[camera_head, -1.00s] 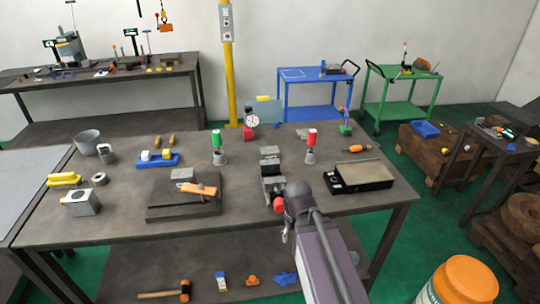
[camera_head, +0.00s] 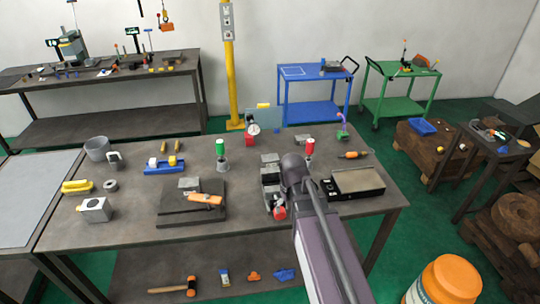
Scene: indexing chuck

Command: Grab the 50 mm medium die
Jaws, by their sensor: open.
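I cannot tell for certain which object is the 50 mm medium die. A pale square block with a round hole (camera_head: 95,210) sits at the left front of the workbench (camera_head: 130,225). A blue tray (camera_head: 163,168) behind it holds small white and yellow pieces. A grey vise-like fixture (camera_head: 270,187) stands near the middle right, partly covered by my arm. A red part (camera_head: 279,212) shows at its near end. My arm reaches over the bench's right half from the lower right. My gripper is hidden behind the arm, and I cannot make it out.
Green-topped (camera_head: 221,150) and red-topped (camera_head: 309,150) tools stand upright near the fixture. A dark plate (camera_head: 170,215) bears an orange-handled tool (camera_head: 205,199). A flat grey box (camera_head: 355,182) lies at right.

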